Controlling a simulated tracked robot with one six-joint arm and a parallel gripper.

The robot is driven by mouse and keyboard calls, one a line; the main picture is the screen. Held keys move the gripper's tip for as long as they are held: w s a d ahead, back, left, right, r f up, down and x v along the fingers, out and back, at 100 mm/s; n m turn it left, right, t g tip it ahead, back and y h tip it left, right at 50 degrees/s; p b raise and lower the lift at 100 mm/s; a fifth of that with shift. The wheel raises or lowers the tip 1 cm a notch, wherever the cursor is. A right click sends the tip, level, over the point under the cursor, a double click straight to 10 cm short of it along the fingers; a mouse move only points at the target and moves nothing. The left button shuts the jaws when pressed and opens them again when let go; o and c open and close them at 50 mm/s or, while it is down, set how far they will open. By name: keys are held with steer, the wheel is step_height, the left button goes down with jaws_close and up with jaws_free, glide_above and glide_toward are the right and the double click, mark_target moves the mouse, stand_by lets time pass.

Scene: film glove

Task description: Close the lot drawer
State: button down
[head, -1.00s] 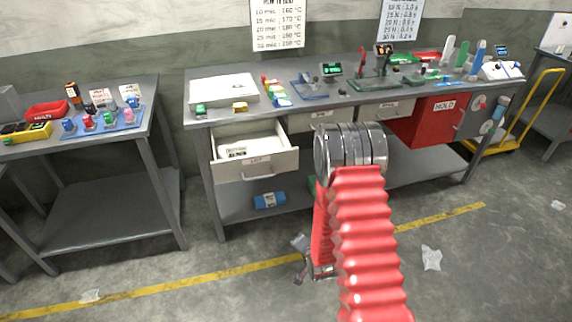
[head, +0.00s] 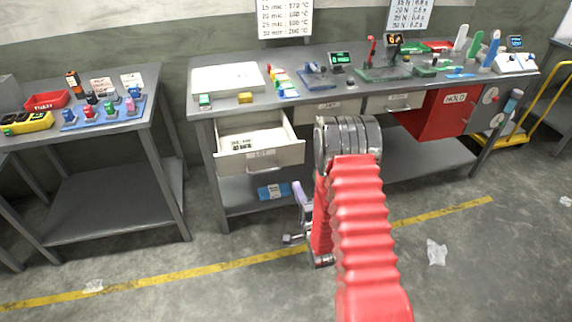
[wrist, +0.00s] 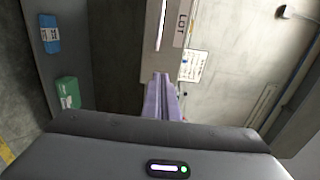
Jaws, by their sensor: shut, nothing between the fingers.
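The lot drawer (head: 272,159) is pulled out at the left end of the long workbench, with a pale item lying inside it. In the wrist view the drawer front (wrist: 182,38) with its LOT label stands upright in the turned picture, beyond my fingertips. My gripper (head: 299,190) is low in front of the bench, below and to the right of the drawer, and is partly hidden by my red arm. In the wrist view my gripper (wrist: 163,90) is shut and empty, its purple fingers together and pointing toward the drawer region. I cannot tell if they touch it.
The workbench (head: 330,95) holds several tools and a white box. Two other drawers beside the lot drawer are shut. A red HOLD box (head: 440,115) hangs at the right. A blue pack (head: 275,191) lies on the lower shelf.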

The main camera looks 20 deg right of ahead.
mark_target(285, 158)
steer(key=shift+w, duration=0.15)
steer(key=w, duration=1.3)
steer(key=shift+w, duration=0.4)
